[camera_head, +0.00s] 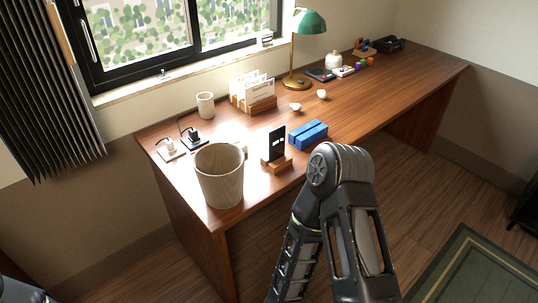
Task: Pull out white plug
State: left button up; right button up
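The white plug (169,143) stands in a white socket plate (172,155) at the left end of the wooden desk (290,140). A black plug (193,133) stands just right of it in a black plate (195,144). Both have dark or thin cords that are hard to trace. My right arm rises from the bottom with its bent elbow in front of the desk's front edge; its gripper is below the picture. A dark part shows at the bottom left corner, but no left gripper is seen.
A wood-grain bin (219,178) stands close in front of the plugs. The desk's middle is fairly clear.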

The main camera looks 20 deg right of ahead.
aim_at(170, 147)
jog(key=i+j+u, duration=0.6)
jog(key=i, duration=0.3)
